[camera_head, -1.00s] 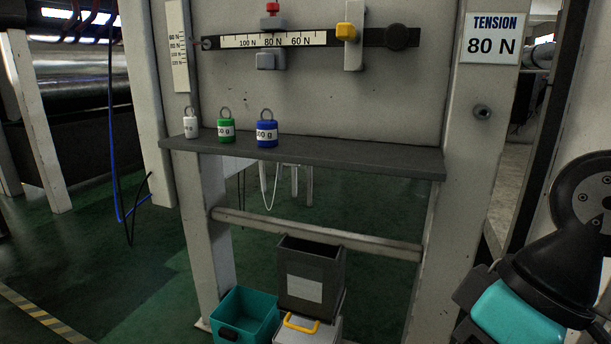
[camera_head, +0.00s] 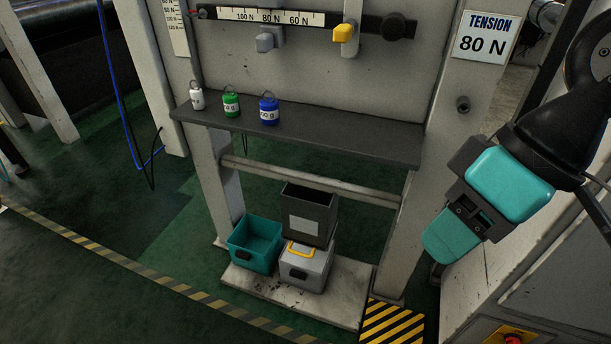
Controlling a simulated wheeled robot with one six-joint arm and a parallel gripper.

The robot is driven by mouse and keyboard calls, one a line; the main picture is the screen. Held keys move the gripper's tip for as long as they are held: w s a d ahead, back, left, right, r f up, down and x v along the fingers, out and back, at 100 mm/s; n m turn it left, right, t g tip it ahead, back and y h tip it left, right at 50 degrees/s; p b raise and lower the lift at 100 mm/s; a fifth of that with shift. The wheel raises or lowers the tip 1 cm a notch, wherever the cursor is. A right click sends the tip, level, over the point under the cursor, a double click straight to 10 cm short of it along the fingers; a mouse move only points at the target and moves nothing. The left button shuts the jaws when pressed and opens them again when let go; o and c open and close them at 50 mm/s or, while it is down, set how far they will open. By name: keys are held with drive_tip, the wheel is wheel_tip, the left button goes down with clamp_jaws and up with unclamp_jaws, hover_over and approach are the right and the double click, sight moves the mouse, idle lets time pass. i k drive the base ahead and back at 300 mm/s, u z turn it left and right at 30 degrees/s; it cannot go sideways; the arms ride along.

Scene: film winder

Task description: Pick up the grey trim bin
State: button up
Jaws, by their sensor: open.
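The grey trim bin (camera_head: 309,216) is a dark grey, open-topped box with a pale label on its front. It sits upright on a light grey box (camera_head: 304,268) with a yellow handle. A teal bin (camera_head: 255,243) stands close by on its left. My gripper (camera_head: 448,237), teal and black, is at the right, in front of the frame's right post and well to the right of the grey bin. It is open and touches none of the bins. Its fingertips are only partly clear from this angle.
The boxes stand on a pale base plate (camera_head: 285,295) under a crossbar (camera_head: 310,182). Above is a dark shelf (camera_head: 300,133) with white (camera_head: 197,99), green (camera_head: 231,104) and blue (camera_head: 269,111) weights. The green floor (camera_head: 100,210) at left is open.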

sight(311, 274)
drive_tip(key=u, duration=0.5)
drive_tip(key=k, duration=1.1)
drive_tip(key=u, duration=0.95)
drive_tip(key=i, duration=1.3)
drive_tip(key=z, duration=0.85)
drive_tip(key=i, duration=0.55)
drive_tip(key=z, duration=1.15)
drive_tip(key=i, duration=0.35)
drive_tip(key=z, duration=0.25)
